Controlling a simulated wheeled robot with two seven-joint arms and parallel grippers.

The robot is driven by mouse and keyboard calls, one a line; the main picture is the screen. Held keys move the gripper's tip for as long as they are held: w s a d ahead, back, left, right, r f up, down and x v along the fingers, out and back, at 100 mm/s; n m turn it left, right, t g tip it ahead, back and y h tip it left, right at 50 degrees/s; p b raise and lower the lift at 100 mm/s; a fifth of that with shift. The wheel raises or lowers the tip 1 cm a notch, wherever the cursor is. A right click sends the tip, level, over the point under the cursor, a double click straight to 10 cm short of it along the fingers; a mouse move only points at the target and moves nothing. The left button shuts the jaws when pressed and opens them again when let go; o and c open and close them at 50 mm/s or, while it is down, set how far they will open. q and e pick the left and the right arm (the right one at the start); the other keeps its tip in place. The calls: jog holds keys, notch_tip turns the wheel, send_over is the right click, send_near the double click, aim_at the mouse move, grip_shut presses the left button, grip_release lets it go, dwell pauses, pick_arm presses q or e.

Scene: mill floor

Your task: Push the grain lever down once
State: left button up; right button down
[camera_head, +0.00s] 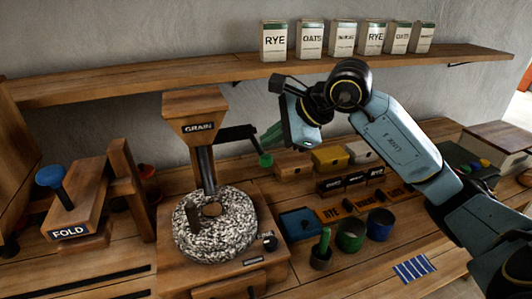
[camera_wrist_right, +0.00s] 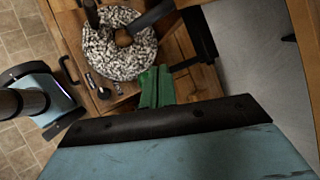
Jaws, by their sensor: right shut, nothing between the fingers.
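The grain mill has a wooden hopper marked GRAIN (camera_head: 198,127) above a round speckled millstone (camera_head: 215,225), which also shows in the wrist view (camera_wrist_right: 118,60). The grain lever (camera_head: 236,133) is a black arm reaching right from below the hopper. A green knob (camera_head: 266,160) hangs at its right end. My right gripper (camera_head: 270,137) has green fingers, shut and empty, just above the knob at the lever's end. Its fingers show together in the wrist view (camera_wrist_right: 156,86), beside black lever parts (camera_wrist_right: 200,35). I cannot tell whether they touch the lever.
A shelf (camera_head: 130,80) with several labelled tins runs behind the bench. The FOLD device (camera_head: 75,212) with a blue knob stands at left. Cups (camera_head: 350,235), a blue tray (camera_head: 300,223) and small boxes lie below and right of my right gripper.

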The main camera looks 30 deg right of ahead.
jog(key=shift+r+p, duration=1.4)
jog(key=shift+r, duration=0.95)
jog(key=shift+f, duration=0.1)
